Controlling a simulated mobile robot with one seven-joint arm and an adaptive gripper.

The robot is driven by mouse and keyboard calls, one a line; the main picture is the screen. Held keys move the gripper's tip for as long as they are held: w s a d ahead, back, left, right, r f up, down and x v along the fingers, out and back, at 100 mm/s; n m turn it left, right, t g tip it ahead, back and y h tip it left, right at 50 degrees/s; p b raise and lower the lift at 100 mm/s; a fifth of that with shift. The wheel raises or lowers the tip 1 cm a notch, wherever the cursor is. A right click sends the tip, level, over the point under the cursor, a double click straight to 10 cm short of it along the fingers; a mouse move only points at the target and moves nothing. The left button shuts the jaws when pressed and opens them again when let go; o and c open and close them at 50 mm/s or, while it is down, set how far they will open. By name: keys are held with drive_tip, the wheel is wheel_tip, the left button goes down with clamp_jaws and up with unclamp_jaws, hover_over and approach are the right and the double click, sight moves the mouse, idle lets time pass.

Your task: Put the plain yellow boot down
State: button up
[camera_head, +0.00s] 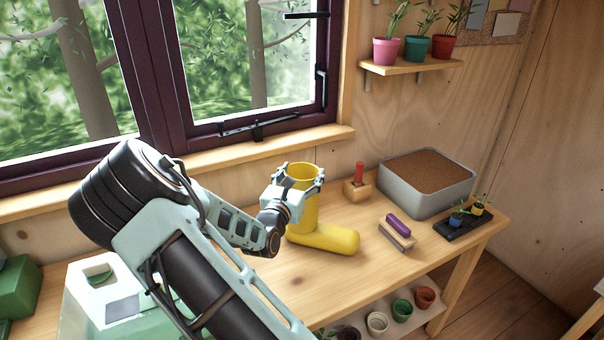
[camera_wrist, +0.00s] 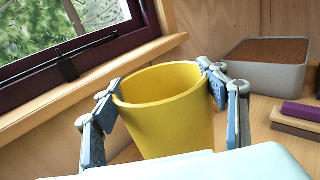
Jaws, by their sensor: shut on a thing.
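The plain yellow boot (camera_head: 325,238) is upright, with its toe pointing right, over the wooden table (camera_head: 300,280). My gripper (camera_head: 299,178) is shut on the top of its shaft, one finger on each side. In the wrist view the boot's open top (camera_wrist: 163,100) sits between my two fingers (camera_wrist: 165,88). The sole looks at or very close to the table top; I cannot tell whether it touches. Part of the shaft is hidden behind my gripper.
A grey tub of soil (camera_head: 408,192) stands at the back right. A red-handled tool in a wooden block (camera_head: 356,188), a purple-topped brush (camera_head: 397,230) and a black tray with small pots (camera_head: 463,224) are right of the boot. Table in front of the boot is clear.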

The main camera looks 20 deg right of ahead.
drive_tip(key=o, duration=2.1)
